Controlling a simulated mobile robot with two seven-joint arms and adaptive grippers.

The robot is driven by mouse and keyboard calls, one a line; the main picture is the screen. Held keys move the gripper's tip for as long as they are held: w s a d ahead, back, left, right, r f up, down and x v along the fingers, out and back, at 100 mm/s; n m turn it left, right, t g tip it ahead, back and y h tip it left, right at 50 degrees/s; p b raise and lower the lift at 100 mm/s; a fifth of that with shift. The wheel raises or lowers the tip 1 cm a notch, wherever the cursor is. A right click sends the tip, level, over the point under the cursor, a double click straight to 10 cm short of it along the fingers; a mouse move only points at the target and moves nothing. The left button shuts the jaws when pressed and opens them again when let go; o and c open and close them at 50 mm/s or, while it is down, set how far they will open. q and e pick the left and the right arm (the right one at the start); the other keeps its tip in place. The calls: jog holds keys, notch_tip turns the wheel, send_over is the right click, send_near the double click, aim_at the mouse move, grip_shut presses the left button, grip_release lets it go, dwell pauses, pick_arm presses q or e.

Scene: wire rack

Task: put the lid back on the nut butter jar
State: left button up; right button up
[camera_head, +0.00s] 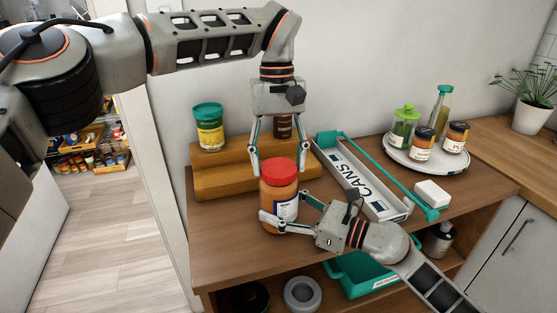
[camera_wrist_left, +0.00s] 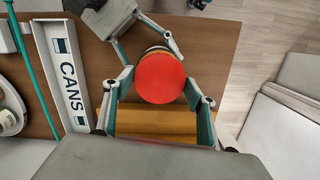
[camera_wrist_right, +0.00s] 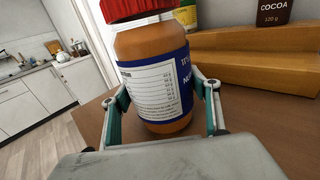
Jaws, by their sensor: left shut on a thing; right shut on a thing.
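The nut butter jar (camera_head: 281,200), brown with a white and blue label, stands upright near the front of the wooden top. Its red lid (camera_head: 278,168) is at the jar's mouth, directly above the glass. My left gripper (camera_head: 279,166) reaches down from above, shut on the lid, with one finger on each side, as the left wrist view shows around the lid (camera_wrist_left: 160,78). My right gripper (camera_head: 286,210) is shut around the body of the jar (camera_wrist_right: 155,80) from the right. Whether the lid is fully seated cannot be told.
Behind the jar is a wooden step riser (camera_head: 222,179) with a green-lidded yellow tub (camera_head: 209,128) and a dark cocoa container (camera_wrist_right: 272,10). To the right are the CANS rack (camera_head: 345,172), a white block (camera_head: 432,194) and a round tray (camera_head: 397,154) with jars. Bare wood lies left of the jar.

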pick_arm(q)
jog(key=shift+r, duration=0.1)
jog(key=o, duration=0.8)
jog(key=shift+r, duration=2.2)
jog(key=shift+c, duration=0.4)
